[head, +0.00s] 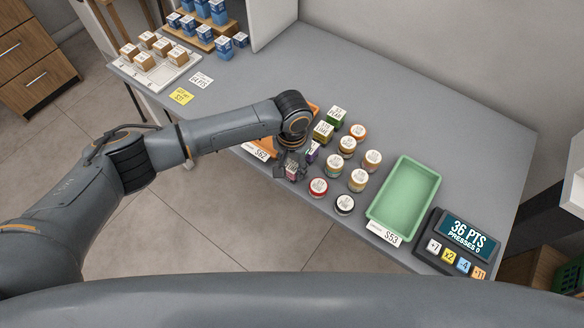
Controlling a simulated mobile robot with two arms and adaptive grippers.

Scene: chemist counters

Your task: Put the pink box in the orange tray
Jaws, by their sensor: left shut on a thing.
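The orange tray (260,149) lies on the grey counter, mostly hidden behind my left wrist; a bit of it shows at its front left. My left gripper (286,164) points down beside the tray's right side. It is shut on a small pinkish box with a white label, the pink box (292,172). The fingers hide part of the box, and I cannot tell whether it touches the counter. My right gripper is out of view.
Further right are an empty green tray (408,195) and a points display (463,240). A white tray of brown boxes (153,64) stands far left.

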